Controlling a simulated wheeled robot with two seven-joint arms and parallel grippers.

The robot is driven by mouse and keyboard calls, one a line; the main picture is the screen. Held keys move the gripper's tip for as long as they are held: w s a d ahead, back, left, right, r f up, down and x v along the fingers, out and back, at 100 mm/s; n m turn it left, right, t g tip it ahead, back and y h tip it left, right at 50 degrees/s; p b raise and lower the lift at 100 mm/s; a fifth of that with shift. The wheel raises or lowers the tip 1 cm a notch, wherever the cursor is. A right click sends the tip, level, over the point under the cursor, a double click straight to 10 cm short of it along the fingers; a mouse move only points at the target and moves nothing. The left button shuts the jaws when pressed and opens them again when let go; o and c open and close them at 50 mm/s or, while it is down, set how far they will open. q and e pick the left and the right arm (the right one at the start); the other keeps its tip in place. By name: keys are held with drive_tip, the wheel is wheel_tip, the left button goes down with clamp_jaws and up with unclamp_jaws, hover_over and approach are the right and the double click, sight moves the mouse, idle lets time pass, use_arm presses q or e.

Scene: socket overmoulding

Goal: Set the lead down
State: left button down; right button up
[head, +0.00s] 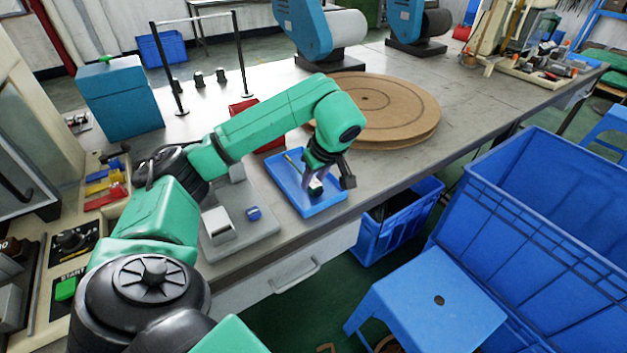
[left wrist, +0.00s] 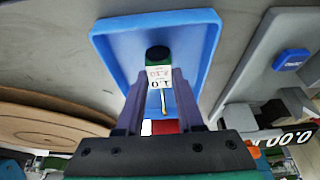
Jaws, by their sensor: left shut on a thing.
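My left gripper (head: 316,186) is over the blue tray (head: 334,205), its fingers pointing down. In the left wrist view, the gripper (left wrist: 158,92) is shut on a small piece with a dark green-black end and a white printed label, which I take to be the lead (left wrist: 159,76). In the head view, a bit of the lead (head: 316,188) shows between the fingertips. The tray (left wrist: 112,42) lies behind it in the wrist view. I cannot tell whether the lead touches the tray floor. A thin yellowish rod (left wrist: 163,103) shows between the fingers. My right gripper is out of view.
A grey scale-like device (head: 262,232) with a small blue part (head: 253,213) stands left of the tray. A round brown board (head: 400,108) lies behind it. A red box (head: 243,108) is near my forearm. The table's front edge is close to the tray.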

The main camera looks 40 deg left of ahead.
use_arm(q)
drive_tip(key=shift+f, duration=0.15)
drive_tip(key=c, duration=0.5)
unclamp_jaws()
drive_tip(key=shift+c, duration=0.2)
drive_tip(key=shift+d+r, duration=0.15)
drive_tip(key=shift+r, duration=0.25)
drive_tip(key=p+v, duration=0.6)
drive_tip(key=v, duration=0.5)
drive_tip(key=shift+p, duration=0.3)
drive_tip(key=shift+r, duration=0.1)
